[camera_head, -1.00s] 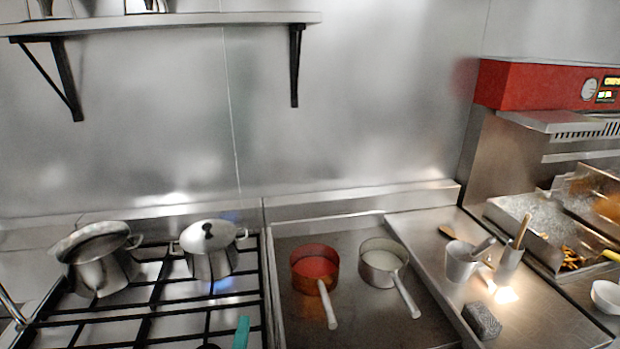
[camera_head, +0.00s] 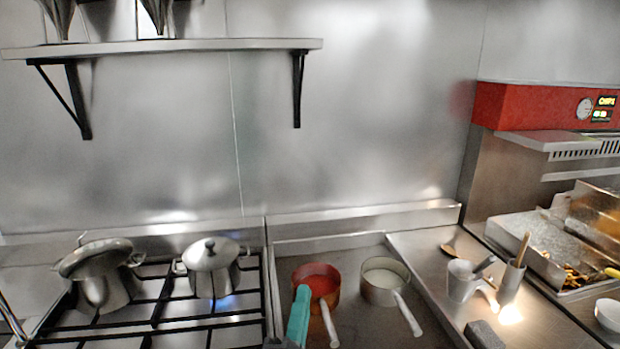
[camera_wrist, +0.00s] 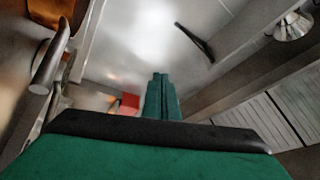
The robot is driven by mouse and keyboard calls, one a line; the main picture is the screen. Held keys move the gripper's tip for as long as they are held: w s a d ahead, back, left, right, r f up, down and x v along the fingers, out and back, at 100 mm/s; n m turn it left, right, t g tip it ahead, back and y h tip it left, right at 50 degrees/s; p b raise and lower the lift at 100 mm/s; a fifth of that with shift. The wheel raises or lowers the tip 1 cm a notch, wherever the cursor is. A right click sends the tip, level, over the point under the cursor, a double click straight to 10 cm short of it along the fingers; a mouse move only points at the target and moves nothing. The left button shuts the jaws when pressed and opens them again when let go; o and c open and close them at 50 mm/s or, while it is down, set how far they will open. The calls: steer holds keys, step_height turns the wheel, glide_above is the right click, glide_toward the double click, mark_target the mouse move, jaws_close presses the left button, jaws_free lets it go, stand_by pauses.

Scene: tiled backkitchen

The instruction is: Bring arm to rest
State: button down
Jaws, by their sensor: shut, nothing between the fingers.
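My gripper (camera_head: 299,317) shows as teal fingers at the bottom middle of the head view, in front of the left part of a red-filled pan (camera_head: 319,283). In the wrist view my gripper (camera_wrist: 160,90) has its two green fingers together, with nothing held between them. The fingers overlap the pan in the head view; I cannot tell the distance between them, and nothing shows them touching.
A white-filled pan (camera_head: 385,279) stands right of the red one. A lidded pot (camera_head: 212,268) and a tilted-lid pot (camera_head: 96,277) stand on the hob at left. A shelf (camera_head: 180,46) juts from the wall above. A white mug (camera_head: 462,281) stands on the right counter.

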steer(key=s+d+r+n+t+y, duration=0.2)
steer(key=s+d+r+n+t, duration=0.1)
steer(key=d+r+n, duration=0.5)
steer(key=s+f+n+g+y, duration=0.25)
steer(key=s+f+n, duration=0.25)
steer(key=s+f, duration=0.6)
steer(key=s+f+n+g+y, duration=0.1)
steer(key=s+f+n+g, duration=0.35)
steer(key=f, duration=1.05)
steer(key=s+a+f, duration=0.2)
steer(key=s+f, duration=0.1)
steer(key=s, duration=0.4)
steer(key=s+a+f+m+g+h, duration=0.1)
steer(key=s+a+f, duration=0.1)
steer(key=s, duration=0.5)
steer(key=s+a+f+m+g+h, duration=0.1)
steer(key=s+a+f, duration=0.1)
steer(key=s+f, duration=0.2)
steer(key=s, duration=0.3)
steer(key=shift+f, duration=0.2)
steer(key=shift+a+m, duration=0.1)
steer(key=shift+m, duration=0.15)
